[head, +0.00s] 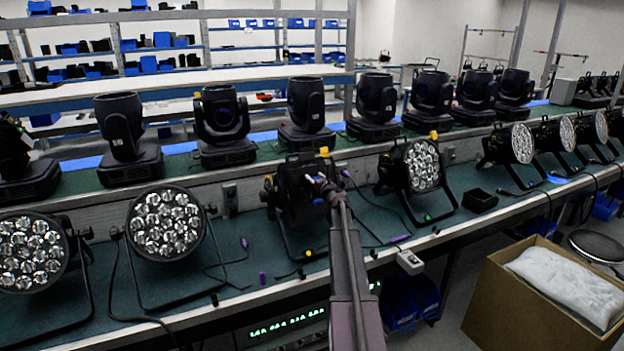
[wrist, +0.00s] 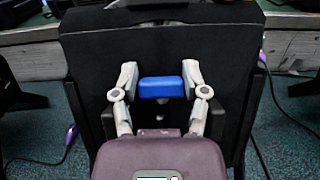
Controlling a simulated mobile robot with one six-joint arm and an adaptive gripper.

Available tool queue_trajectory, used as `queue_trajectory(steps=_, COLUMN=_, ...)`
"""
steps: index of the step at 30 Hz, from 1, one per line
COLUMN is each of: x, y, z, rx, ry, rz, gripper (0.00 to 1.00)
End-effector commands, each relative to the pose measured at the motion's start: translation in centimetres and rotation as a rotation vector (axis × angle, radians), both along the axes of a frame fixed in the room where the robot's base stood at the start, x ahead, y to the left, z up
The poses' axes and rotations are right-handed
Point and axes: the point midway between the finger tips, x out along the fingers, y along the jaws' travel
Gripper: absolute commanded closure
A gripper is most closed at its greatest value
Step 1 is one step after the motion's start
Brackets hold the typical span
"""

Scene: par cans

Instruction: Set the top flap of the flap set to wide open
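The flap set is on a black par can (head: 292,200) in the middle of the bench, partly hidden by my arm in the head view. In the wrist view a broad black flap (wrist: 90,50) fills the upper middle, looking folded across the can's front. A blue block-like tab (wrist: 160,88) stands on it. In the head view my gripper (head: 322,182) is at the can's front. Whether this flap is the top one is not clear.
Par cans with bare lenses stand to the left (head: 166,224) and right (head: 422,166). A row of moving heads (head: 222,120) stands behind on a raised ledge. Cables (wrist: 70,140) lie on the green bench beside the can. A cardboard box (head: 510,300) stands at the lower right.

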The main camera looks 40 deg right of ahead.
Motion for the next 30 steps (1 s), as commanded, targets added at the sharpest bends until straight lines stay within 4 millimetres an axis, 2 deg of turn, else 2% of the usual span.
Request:
queue_trajectory(steps=1, x=0.0, y=0.0, z=0.0, rx=0.000, ry=0.000, rz=0.000, gripper=0.23)
queue_trajectory(steps=3, x=0.0, y=0.0, z=0.0, rx=0.000, ry=0.000, rz=0.000, gripper=0.09)
queue_trajectory(steps=20, x=-0.6, y=0.1, z=0.0, rx=0.000, ry=0.000, rz=0.000, gripper=0.09)
queue_trajectory(steps=26, x=-2.4, y=0.7, z=0.0, rx=0.000, ry=0.000, rz=0.000, gripper=0.09)
queue_trajectory(steps=30, x=-4.4, y=1.2, z=0.0, rx=0.000, ry=0.000, rz=-0.001, gripper=0.09)
